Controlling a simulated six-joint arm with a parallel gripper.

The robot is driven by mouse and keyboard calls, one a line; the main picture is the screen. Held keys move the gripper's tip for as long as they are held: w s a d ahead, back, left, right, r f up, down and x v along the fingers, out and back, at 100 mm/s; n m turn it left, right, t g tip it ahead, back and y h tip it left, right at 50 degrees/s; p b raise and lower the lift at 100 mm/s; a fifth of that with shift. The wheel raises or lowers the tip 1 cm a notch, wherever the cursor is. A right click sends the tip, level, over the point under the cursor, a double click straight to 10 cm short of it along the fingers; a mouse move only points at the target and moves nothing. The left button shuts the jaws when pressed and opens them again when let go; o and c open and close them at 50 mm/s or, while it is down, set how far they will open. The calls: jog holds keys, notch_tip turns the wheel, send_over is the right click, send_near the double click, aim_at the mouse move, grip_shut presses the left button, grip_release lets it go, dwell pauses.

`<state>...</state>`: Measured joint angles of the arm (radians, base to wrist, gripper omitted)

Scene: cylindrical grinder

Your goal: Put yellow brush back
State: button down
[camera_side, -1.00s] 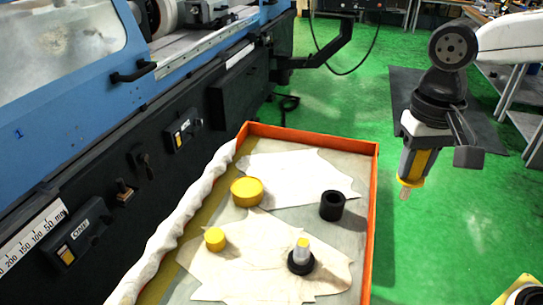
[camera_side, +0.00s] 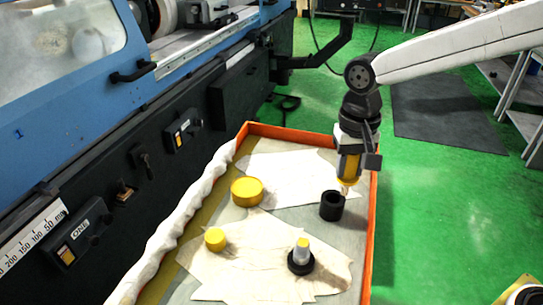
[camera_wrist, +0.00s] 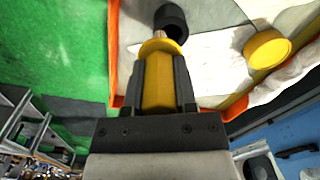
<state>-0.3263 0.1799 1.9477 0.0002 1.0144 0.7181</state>
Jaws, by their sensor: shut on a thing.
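My gripper (camera_side: 347,160) is shut on the yellow brush (camera_side: 348,170), which hangs with its bristle end down. In the side view the brush tip is just above the black cup (camera_side: 332,206), toward the right of its opening; I cannot tell whether it touches the rim. In the wrist view the yellow handle (camera_wrist: 158,85) sits between the two dark fingers (camera_wrist: 158,82). Its bristle end points at the black cup (camera_wrist: 171,20), whose opening is partly hidden by the brush.
The cup stands in a tray with orange walls (camera_side: 310,138), near its right wall. The blue machine (camera_side: 60,100) is at left.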

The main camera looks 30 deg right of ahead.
jog(key=shift+w+a+f, duration=0.25)
jog(key=shift+w+f, duration=0.55)
jog(key=shift+f, duration=0.2)
jog(key=shift+w+f, duration=0.15)
jog(key=shift+f, duration=0.8)
jog(key=shift+w+f, duration=0.1)
jog(key=shift+f, duration=0.8)
jog(key=shift+f, duration=0.5)
jog(key=shift+c, duration=2)
grip_release()
jog(key=shift+r, duration=0.1)
notch_tip(320, 180, up, 13)
